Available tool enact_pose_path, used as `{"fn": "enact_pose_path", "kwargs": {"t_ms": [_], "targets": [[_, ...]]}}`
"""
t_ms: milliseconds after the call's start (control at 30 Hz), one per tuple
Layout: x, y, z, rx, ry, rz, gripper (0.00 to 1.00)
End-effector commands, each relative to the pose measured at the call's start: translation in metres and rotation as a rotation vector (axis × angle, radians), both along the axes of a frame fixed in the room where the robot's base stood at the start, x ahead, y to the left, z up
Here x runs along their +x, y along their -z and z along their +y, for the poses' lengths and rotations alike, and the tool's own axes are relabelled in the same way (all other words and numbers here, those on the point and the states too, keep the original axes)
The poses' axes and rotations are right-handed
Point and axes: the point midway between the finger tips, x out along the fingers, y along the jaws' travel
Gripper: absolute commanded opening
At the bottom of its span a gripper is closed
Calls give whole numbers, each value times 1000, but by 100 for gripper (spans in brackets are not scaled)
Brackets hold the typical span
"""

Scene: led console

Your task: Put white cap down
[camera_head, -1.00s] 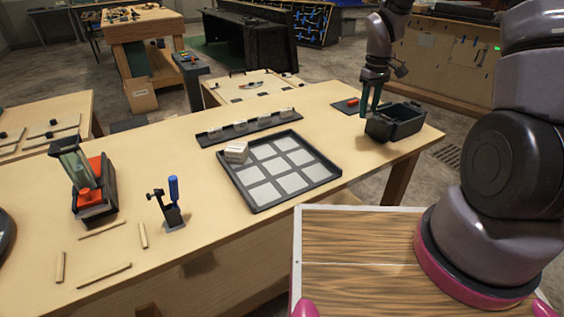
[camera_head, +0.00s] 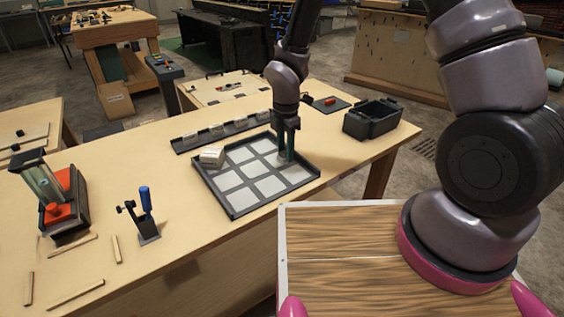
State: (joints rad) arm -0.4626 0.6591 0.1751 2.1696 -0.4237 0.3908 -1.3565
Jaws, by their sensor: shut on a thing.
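My gripper (camera_head: 287,158) points down over the right part of a dark tray (camera_head: 232,216), with its fingertips close to the tray's surface. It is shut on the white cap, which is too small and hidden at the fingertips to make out. The tray has a grid of pale square cells. A whitish block (camera_head: 212,157) sits at the tray's far left corner, apart from my gripper. I cannot tell whether the fingertips touch the tray.
A dark rail (camera_head: 222,135) with several white blocks lies behind the tray. A blue-handled tool stand (camera_head: 146,215), an orange-and-black device (camera_head: 58,205) and wooden sticks are at left.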

Motion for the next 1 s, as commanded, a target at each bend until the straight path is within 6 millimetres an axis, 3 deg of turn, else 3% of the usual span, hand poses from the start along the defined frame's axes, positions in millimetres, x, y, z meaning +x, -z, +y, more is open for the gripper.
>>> {"fn": "enact_pose_path", "kwargs": {"t_ms": [333,667,700,767,1000], "targets": [[0,38,0,-1,1,0,0],[0,42,-1,-1,2,-1,0],[0,43,0,-1,2,-1,42],[0,42,0,0,2,-1,65],[0,42,0,0,3,-1,68]]}}
